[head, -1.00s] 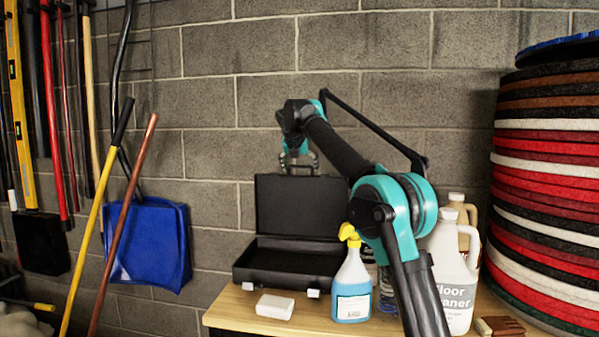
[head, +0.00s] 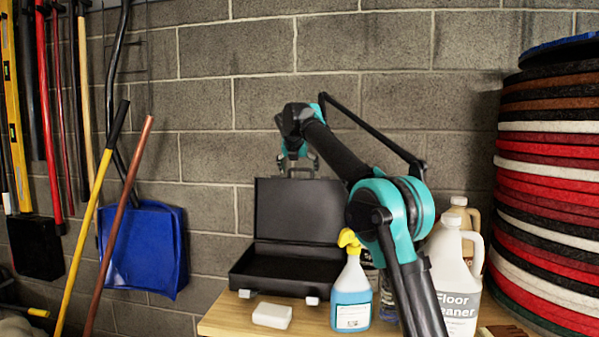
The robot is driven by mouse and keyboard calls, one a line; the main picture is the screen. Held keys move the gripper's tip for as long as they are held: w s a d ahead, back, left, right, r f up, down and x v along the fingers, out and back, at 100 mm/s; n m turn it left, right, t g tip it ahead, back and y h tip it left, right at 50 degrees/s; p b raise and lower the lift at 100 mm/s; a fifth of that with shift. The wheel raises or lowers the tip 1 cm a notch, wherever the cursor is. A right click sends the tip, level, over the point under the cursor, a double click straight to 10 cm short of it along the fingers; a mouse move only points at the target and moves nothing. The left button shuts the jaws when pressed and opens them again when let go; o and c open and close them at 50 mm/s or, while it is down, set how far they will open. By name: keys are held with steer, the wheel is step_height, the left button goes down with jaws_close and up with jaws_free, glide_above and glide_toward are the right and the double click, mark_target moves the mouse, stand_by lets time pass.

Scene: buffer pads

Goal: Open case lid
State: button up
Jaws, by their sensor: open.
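The black case (head: 270,284) sits on the wooden table with its lid (head: 298,211) standing up, about upright, and its dark inside showing. The case looks empty. My gripper (head: 300,170) is at the top edge of the raised lid, pointing down with its fingers apart, one to each side. I cannot tell whether the fingers touch the lid. My arm reaches up from the lower right and passes in front of the lid's right side.
On the table (head: 222,322), a white block (head: 271,315) lies before the case. A spray bottle (head: 352,292) stands at its right front, and a floor cleaner jug (head: 458,285) stands right of my arm. Stacked pads (head: 550,190) rise at right. A block wall is behind.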

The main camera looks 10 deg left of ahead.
steer(key=v, duration=1.2)
steer(key=shift+d, duration=0.1)
